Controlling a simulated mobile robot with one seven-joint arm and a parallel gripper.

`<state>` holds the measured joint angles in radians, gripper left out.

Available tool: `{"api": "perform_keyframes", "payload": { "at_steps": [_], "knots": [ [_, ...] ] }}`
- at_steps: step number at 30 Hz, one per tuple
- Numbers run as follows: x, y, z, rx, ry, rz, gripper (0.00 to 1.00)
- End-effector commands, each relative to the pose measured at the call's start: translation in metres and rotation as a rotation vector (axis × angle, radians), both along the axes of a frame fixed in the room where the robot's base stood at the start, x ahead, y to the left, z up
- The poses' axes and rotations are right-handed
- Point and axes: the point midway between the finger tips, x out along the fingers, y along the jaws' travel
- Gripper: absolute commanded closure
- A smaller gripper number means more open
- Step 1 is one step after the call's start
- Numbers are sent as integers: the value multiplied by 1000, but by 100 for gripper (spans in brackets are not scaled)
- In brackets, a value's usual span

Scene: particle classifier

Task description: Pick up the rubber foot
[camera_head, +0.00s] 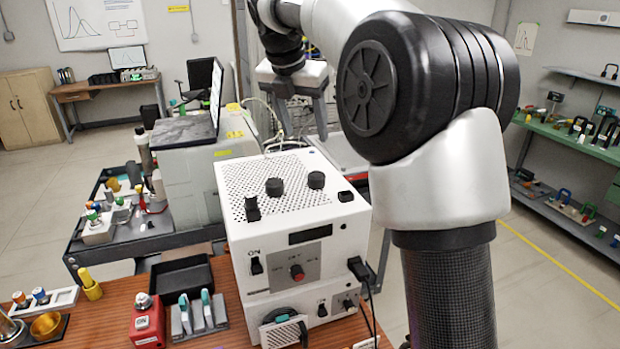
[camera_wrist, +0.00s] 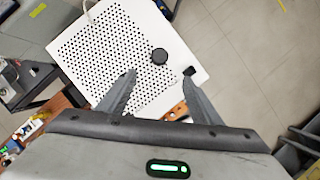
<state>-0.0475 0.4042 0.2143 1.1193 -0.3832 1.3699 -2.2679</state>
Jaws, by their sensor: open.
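Two short round black pieces stand on the perforated top of a white box (camera_head: 285,215): one left of centre (camera_head: 274,187), one further right (camera_head: 316,180). They look like rubber feet, but I cannot tell which is meant. Smaller black pieces sit at the top's front left (camera_head: 252,208) and front right (camera_head: 345,196). My gripper (camera_head: 303,130) is open and empty, above and behind the box. In the wrist view, a round black piece (camera_wrist: 159,55) shows just beyond and between the fingertips (camera_wrist: 158,78). A small black piece (camera_wrist: 190,71) lies near the right fingertip.
The box stands on a wooden table (camera_head: 110,318) with a black tray (camera_head: 181,278), a red switch box (camera_head: 147,322) and a holder of small tools (camera_head: 199,316). A laptop (camera_head: 190,120) stands behind left. A cable hangs at the box's right side.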

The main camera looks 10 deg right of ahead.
Motion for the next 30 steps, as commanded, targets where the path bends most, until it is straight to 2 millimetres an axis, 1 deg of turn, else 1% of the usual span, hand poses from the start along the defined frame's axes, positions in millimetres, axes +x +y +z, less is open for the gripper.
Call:
{"api": "perform_keyframes", "payload": {
  "at_steps": [1, 9, 12, 16, 23, 26, 30],
  "knots": [
    [2, -3, -11, -2, 5, 0, 41],
    [20, -17, -65, 0, 4, -4, 41],
    [27, -20, -83, 0, 3, -4, 41],
    [32, -24, -98, 1, 1, -3, 41],
    [37, -27, -108, 1, 0, -4, 41],
    [41, -29, -118, 1, 2, -4, 41],
    [50, -33, -138, 1, 3, -4, 41]
  ]
}}
